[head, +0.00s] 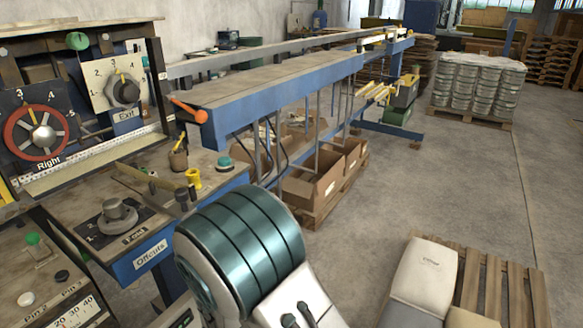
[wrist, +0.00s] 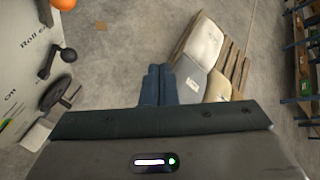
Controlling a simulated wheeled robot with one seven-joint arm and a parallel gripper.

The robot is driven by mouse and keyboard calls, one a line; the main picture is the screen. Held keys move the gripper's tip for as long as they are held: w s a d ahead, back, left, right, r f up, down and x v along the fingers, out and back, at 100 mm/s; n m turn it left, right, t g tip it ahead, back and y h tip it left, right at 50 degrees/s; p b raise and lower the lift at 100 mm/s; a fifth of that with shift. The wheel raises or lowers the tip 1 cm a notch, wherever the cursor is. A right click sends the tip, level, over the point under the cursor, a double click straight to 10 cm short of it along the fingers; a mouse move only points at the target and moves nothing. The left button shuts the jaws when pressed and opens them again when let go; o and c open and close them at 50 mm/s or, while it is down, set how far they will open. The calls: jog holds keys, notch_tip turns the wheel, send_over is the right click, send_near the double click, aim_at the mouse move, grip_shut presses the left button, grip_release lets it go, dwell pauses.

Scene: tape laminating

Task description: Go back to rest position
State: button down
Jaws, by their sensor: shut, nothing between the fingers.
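My gripper (wrist: 159,72) shows in the wrist view as two dark blue fingers side by side. They are shut with nothing between them, over bare concrete floor. In the head view my arm, white with dark teal bands, rises at the lower middle, and I cannot make out the gripper there. The machine's control panel (head: 92,95) stands at the left with a red-ringed "Right" dial (head: 42,135) and an "Exit" dial (head: 124,92). A lower knob marked "Feed" (head: 117,214) sits above the "Offcuts" label (head: 150,255). My gripper touches none of these.
A long blue-sided bench (head: 285,90) runs back from the machine, with open cardboard boxes (head: 313,185) under it. Pale sacks (head: 424,272) lie on a wooden pallet (head: 510,290) at the lower right. Wrapped drums (head: 478,85) stand farther back. Open floor lies between.

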jog(key=s+d+r+m+g+h, duration=0.1)
jog(key=s+d+r+m+g, duration=0.2)
jog(key=d+r+m, duration=0.5)
jog(key=s+d+r+m+g+h, duration=0.1)
jog(key=s+d+r+m+g, duration=0.25)
jog(key=d+m, duration=0.85)
jog(key=s+d+r+m+y, duration=0.1)
jog(key=s+r+m+y, duration=0.5)
jog(key=m, duration=1.3)
jog(key=shift+s+r+m+g, duration=0.35)
jog(key=shift+s+r, duration=0.55)
jog(key=shift+s, duration=1.3)
